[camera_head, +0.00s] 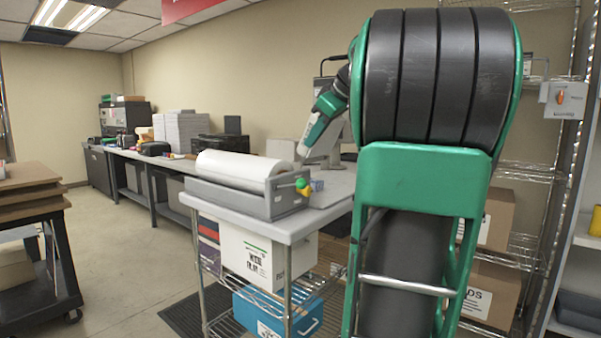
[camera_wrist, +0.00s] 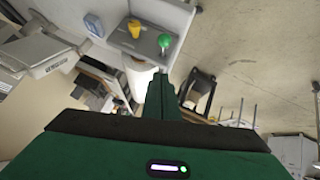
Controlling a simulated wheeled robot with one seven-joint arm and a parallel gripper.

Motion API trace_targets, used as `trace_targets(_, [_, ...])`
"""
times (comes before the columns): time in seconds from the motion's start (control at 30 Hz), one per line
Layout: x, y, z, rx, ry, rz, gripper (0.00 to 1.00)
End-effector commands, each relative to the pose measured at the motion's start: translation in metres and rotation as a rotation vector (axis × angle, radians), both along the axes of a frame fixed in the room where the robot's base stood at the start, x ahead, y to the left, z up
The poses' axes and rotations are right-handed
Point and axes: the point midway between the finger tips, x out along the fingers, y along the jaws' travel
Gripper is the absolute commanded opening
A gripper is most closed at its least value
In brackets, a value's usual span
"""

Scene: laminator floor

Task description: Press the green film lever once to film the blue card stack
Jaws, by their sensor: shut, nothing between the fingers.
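The grey laminator with a white film roll (camera_head: 235,167) sits on a cart top. On its right end is a green ball-topped lever (camera_head: 301,183), which also shows in the wrist view (camera_wrist: 164,41). A yellow lever (camera_head: 307,192) stands beside it, also visible in the wrist view (camera_wrist: 135,26). The small blue card stack (camera_head: 317,186) lies just right of the levers; it also shows in the wrist view (camera_wrist: 94,25).
The cart (camera_head: 290,228) carries boxes and a blue case (camera_head: 275,312) on lower shelves. A long side table with printers and paper (camera_head: 180,128) runs along the wall. Wire shelving with cartons (camera_head: 492,290) stands at right. A dark trolley (camera_head: 50,240) is at left, with open floor between.

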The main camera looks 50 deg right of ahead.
Motion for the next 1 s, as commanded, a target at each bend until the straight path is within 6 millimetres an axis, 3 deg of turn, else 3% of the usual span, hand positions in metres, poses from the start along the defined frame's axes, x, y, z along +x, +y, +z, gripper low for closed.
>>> trace_targets(0.47, [0.059,-0.015,-0.062,0.003,0.002,-0.001,0.00])
trace_targets(0.7, [0.057,-0.024,-0.090,0.002,0.000,-0.002,0.00])
trace_targets(1.0, [0.057,-0.027,-0.098,-0.001,0.001,-0.001,0.00])
